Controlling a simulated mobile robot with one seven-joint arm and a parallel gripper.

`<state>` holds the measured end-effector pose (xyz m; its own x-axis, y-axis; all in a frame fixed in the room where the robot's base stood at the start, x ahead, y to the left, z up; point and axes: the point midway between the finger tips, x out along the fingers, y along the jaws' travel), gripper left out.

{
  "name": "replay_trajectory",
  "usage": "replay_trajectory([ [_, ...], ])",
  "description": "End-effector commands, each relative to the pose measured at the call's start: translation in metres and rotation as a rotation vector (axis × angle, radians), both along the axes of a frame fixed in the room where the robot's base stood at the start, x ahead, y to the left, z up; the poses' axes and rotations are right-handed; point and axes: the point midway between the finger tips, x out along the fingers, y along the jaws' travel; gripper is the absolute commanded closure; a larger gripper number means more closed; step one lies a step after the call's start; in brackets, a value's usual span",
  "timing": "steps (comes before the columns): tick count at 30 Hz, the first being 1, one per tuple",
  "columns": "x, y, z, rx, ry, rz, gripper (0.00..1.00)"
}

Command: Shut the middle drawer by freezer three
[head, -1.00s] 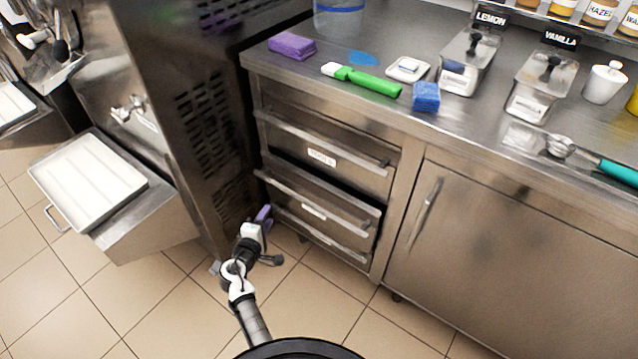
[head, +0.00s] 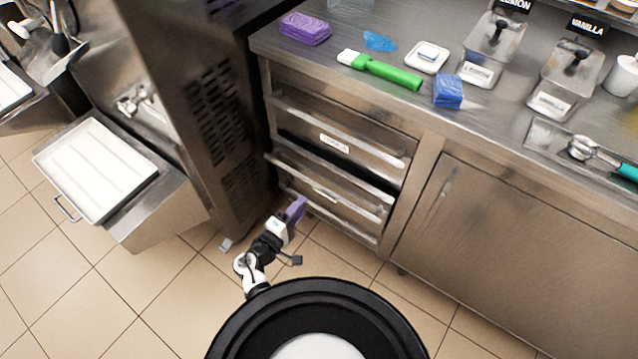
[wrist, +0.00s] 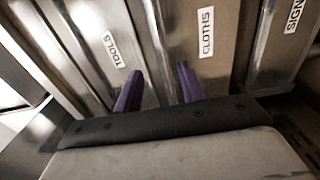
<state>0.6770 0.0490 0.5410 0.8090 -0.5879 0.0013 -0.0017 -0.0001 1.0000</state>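The middle drawer (head: 348,199) is in the steel counter, below the top drawer. It stands out from the cabinet, with a dark gap above its front. In the wrist view it is the front labelled CLOTHS (wrist: 207,35), between the TOOLS and SIGNS fronts. My gripper (head: 297,208) is low in front of the left part of the drawers. In the wrist view its two purple fingers (wrist: 159,88) are apart with nothing between them. They point at the drawer fronts near the TOOLS and CLOTHS labels; I cannot tell whether they touch.
The top drawer (head: 335,142) is above and the bottom drawer (head: 335,222) below. A dark vented freezer (head: 215,120) stands close on the left, with a white tray (head: 95,170) beyond it. A cabinet door (head: 500,240) is on the right. The tiled floor (head: 180,290) in front is clear.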

Motion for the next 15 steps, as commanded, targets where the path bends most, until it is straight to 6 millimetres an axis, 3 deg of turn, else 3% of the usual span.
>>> replay_trajectory([
  [9, 0.054, -0.040, 0.002, 0.000, 0.000, -0.002, 0.60],
  [15, 0.072, -0.053, 0.000, 0.000, 0.001, -0.001, 0.60],
])
